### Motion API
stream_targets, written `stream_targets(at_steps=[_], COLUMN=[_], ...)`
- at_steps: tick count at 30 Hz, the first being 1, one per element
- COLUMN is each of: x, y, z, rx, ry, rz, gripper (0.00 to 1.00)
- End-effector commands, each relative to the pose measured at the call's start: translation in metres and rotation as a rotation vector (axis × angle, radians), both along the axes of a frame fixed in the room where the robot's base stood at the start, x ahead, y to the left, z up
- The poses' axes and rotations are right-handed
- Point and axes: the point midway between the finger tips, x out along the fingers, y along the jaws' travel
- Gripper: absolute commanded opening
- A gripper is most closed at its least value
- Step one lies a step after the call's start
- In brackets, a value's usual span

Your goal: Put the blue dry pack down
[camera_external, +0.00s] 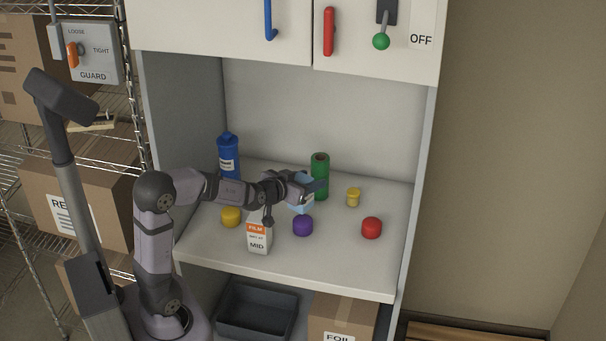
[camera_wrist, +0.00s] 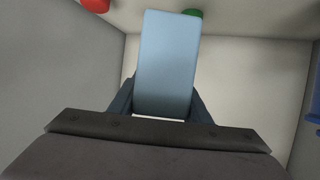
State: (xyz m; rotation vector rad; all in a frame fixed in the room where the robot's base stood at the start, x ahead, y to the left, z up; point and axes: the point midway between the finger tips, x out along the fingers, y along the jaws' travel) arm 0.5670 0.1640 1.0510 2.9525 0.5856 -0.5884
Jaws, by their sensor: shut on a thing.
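The blue dry pack (camera_external: 302,207) is a light blue block. My gripper (camera_external: 308,190) is shut on it over the middle of the white shelf (camera_external: 345,265). In the external view the pack shows just behind the purple piece (camera_external: 303,227), with my gripper covering its upper part. In the wrist view the pack (camera_wrist: 167,55) stands out between the two dark fingers (camera_wrist: 163,100). I cannot tell whether its lower end touches the shelf.
A green roll (camera_external: 320,170) stands close behind my gripper. A blue bottle (camera_external: 228,150), yellow piece (camera_external: 231,217), film carton (camera_external: 259,238), small yellow cup (camera_external: 353,197) and red piece (camera_external: 371,228) stand around. The front right of the shelf is clear.

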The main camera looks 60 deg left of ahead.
Motion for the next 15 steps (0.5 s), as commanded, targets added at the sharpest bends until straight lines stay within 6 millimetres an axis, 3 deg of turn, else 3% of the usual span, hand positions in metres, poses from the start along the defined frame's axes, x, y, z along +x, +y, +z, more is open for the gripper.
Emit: stream_targets(at_steps=[8, 15], x=[0.0, -0.002], y=[0.003, 0.025], z=[0.001, 0.001], rx=[0.001, 0.0], ry=[-0.003, -0.004], rz=[0.002, 0.005], gripper=[0.15, 0.15])
